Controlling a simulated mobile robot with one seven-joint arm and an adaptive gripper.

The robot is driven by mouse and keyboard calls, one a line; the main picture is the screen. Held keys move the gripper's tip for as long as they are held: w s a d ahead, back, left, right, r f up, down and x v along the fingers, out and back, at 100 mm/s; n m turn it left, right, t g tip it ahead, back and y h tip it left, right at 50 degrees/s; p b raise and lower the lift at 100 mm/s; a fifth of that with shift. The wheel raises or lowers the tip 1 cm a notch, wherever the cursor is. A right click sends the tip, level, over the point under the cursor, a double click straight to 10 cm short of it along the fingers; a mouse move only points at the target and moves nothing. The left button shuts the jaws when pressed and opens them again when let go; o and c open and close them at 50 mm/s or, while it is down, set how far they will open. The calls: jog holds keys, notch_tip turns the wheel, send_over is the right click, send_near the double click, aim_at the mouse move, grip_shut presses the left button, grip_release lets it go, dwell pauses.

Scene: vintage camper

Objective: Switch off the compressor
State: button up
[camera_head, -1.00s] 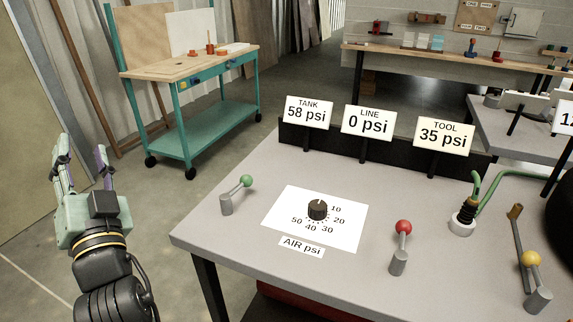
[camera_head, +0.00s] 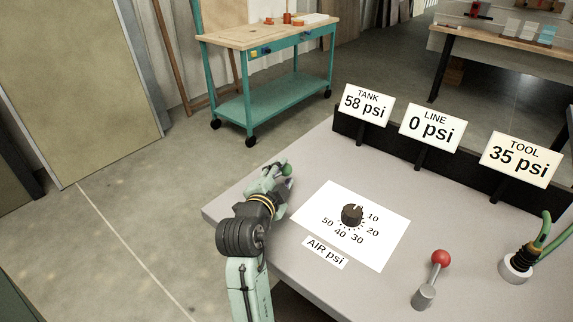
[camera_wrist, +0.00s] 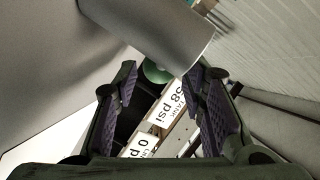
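The green-knobbed lever (camera_head: 287,170) stands at the table's left edge, partly hidden by my gripper (camera_head: 278,167). In the wrist view its green knob (camera_wrist: 155,72) shows between my two spread, purple-padded fingers, beside a large grey cylinder (camera_wrist: 155,32). My gripper is open; I cannot tell whether a finger touches the lever. The red-knobbed lever (camera_head: 441,258) leans up at the front right. A black dial (camera_head: 352,215) sits on a white "AIR psi" scale. Signs read TANK 58 psi (camera_head: 367,104), LINE 0 psi (camera_head: 431,131) and TOOL 35 psi (camera_head: 521,159). No compressor label shows.
The grey table (camera_head: 330,168) has a dark back panel (camera_head: 400,155) behind the signs. A fitting with green hoses (camera_head: 516,264) stands at the right. A teal cart (camera_head: 275,100) stands behind on open floor. A wooden bench (camera_head: 480,35) is at the back right.

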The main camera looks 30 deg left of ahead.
aim_at(284, 173)
jog(key=shift+p+x, duration=0.35)
jog(key=shift+x, duration=1.3)
grip_shut()
